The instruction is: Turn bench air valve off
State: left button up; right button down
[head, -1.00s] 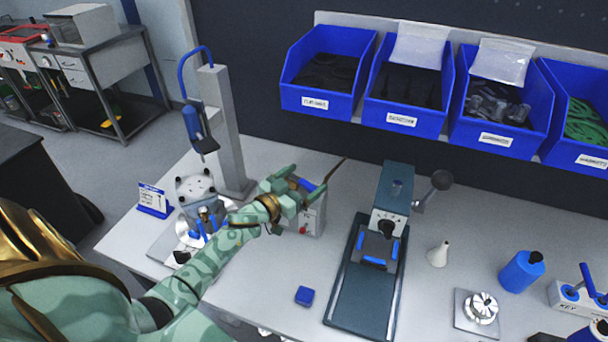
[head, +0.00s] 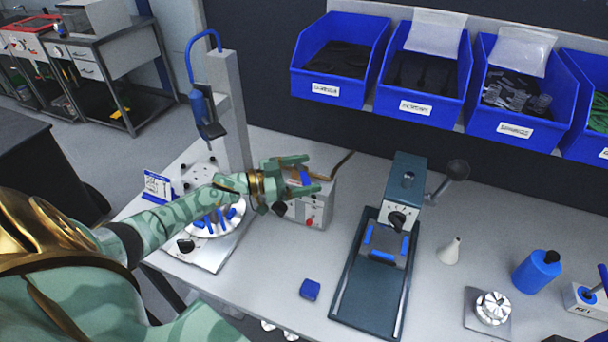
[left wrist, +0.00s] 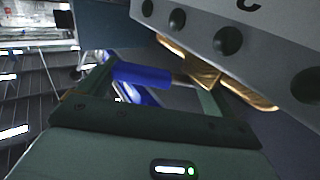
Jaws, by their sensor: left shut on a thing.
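The bench air valve shows as a blue lever (head: 305,178) on a grey box (head: 322,205) with a red button at the middle of the bench. My left gripper (head: 304,176) is at the top of that box, its fingers on either side of the blue lever and shut on it. In the left wrist view the blue lever (left wrist: 142,75) lies between the fingers, with brass-coloured parts just beyond it. The lever's pivot is largely hidden. My right gripper is not in view.
A round fixture with blue handles (head: 218,218) lies under my left forearm. A dark green press (head: 392,230) stands to the right of the grey box. A small blue block (head: 310,289) lies near the front edge. Blue bins (head: 345,92) hang above. Bench between box and block is clear.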

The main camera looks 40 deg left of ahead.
pick_arm(q)
jog(key=shift+s+d+f, duration=0.1)
jog(key=shift+f, duration=0.05)
jog(key=o, duration=1.1)
jog(key=v, duration=0.7)
jog(key=shift+s, duration=0.1)
